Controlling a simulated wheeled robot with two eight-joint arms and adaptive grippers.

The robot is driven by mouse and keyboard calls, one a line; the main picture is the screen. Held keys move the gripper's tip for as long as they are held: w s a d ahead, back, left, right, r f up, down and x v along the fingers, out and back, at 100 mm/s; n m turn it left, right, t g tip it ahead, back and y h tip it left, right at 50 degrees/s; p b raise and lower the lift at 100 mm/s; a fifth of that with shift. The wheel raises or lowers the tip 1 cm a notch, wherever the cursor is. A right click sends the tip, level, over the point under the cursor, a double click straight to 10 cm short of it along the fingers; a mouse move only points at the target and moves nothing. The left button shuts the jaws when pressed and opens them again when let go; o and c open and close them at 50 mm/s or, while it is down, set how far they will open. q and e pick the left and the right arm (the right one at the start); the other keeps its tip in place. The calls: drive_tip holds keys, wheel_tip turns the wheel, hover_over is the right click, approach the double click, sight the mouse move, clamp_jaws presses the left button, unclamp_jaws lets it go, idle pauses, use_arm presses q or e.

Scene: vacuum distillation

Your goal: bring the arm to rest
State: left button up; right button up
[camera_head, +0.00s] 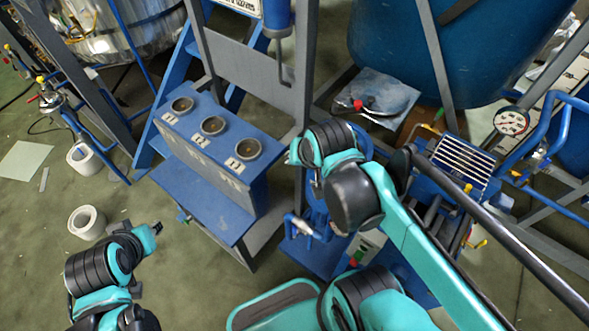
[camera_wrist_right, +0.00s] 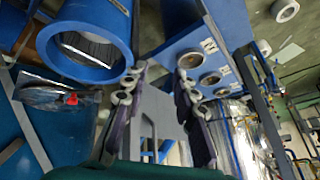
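My right arm (camera_head: 415,235) is raised in the middle and right of the head view, bent, with its wrist in front of the blue frame. The right gripper (camera_wrist_right: 160,78) shows in the right wrist view with its two dark fingers spread apart and nothing between them. In the head view its fingers cannot be made out. My left arm (camera_head: 100,265) is low at the lower left, over the floor. Only a small part of its end (camera_head: 150,233) shows, and I cannot tell the finger state.
A blue stand (camera_head: 205,170) with several round holders is between my arms; it also shows in the right wrist view (camera_wrist_right: 215,55). A large blue tank (camera_head: 450,55) stands behind. A gauge (camera_head: 511,122) and blue pipes are at right. White rings lie on the open floor at left.

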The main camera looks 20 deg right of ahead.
drive_tip(key=a+n, duration=0.1)
drive_tip(key=s+n, duration=0.1)
drive_tip(key=n, duration=0.1)
drive_tip(key=s+a+f+n+t, duration=0.1)
drive_tip(key=n, duration=0.1)
drive_tip(key=shift+a, duration=0.3)
